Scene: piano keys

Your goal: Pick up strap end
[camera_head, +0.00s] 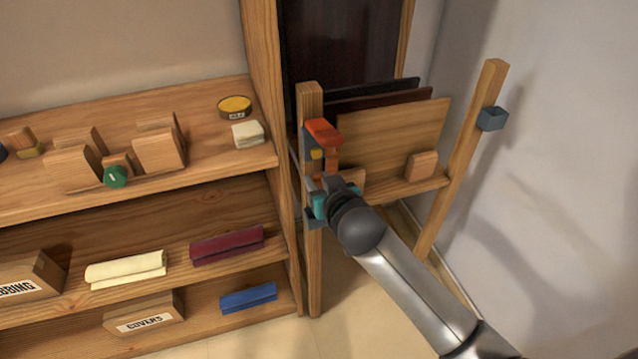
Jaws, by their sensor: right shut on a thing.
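My right gripper (325,186) is at the left post of a wooden rack, its jaws shut on the lower end of a short orange strap (332,158). The strap hangs below a larger orange piece (322,130) on a dark mount with a small yellow part (316,154), near the post's top. The gripped strap end is mostly hidden by the fingers. A dark blue-grey block (492,118) is fixed on the rack's right post (460,170). My left gripper is not in view.
A wooden shelf unit (200,180) at left carries folded cloths, boxes and a yellow tin (235,106). A white wall (575,200) is at right.

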